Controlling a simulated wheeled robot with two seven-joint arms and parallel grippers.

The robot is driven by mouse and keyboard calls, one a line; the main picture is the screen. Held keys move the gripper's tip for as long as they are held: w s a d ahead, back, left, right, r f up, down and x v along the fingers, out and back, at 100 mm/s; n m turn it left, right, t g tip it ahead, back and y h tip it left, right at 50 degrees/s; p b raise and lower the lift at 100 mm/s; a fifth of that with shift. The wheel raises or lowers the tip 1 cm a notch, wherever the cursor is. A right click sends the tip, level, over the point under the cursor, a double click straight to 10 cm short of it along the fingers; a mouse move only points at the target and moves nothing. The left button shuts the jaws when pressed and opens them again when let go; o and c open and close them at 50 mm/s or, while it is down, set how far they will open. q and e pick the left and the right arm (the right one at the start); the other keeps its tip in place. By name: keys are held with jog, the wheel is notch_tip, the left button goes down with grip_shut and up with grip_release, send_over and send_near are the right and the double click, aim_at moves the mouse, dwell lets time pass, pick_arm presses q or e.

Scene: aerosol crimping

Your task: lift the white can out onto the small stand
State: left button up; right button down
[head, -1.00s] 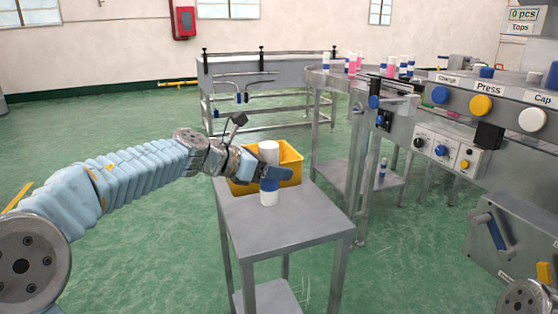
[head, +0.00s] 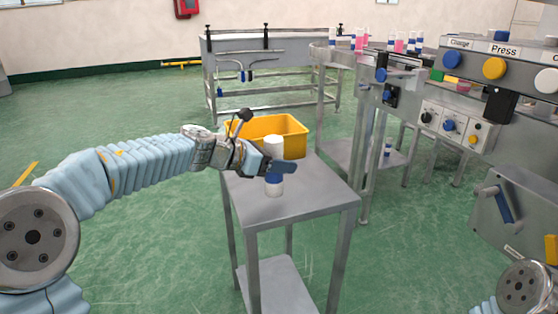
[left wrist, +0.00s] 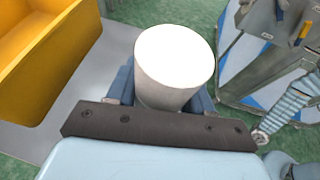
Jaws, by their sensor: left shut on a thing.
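The white can (head: 274,147) is upright over the top of the small grey stand (head: 310,195), in front of the yellow bin. My left gripper (head: 276,171) is shut around the can's middle, and its blue fingers hide that part. The can's lower end shows below the fingers, at or very close to the stand's top; I cannot tell whether it touches. In the left wrist view the can's white top (left wrist: 175,55) shows between the fingers. My right gripper is not in view; only part of my right arm shows at the lower right.
The yellow bin (head: 291,124) stands right behind the can. The stand's top is clear in front and to the right. The machine panel with buttons (head: 494,68) is at the right, and a conveyor (head: 320,55) with several pink-and-white cans is behind it.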

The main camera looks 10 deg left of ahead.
pick_arm(q)
jog(key=shift+f+b, duration=0.3)
jog(key=shift+f, duration=0.15)
dwell(0.4)
jog(key=o, duration=1.2)
jog(key=shift+a, duration=0.1)
jog(key=v, duration=1.3)
jog(key=shift+s+a+r+b, duration=0.2)
jog(key=shift+a+b, duration=0.05)
jog(key=shift+b, duration=0.05)
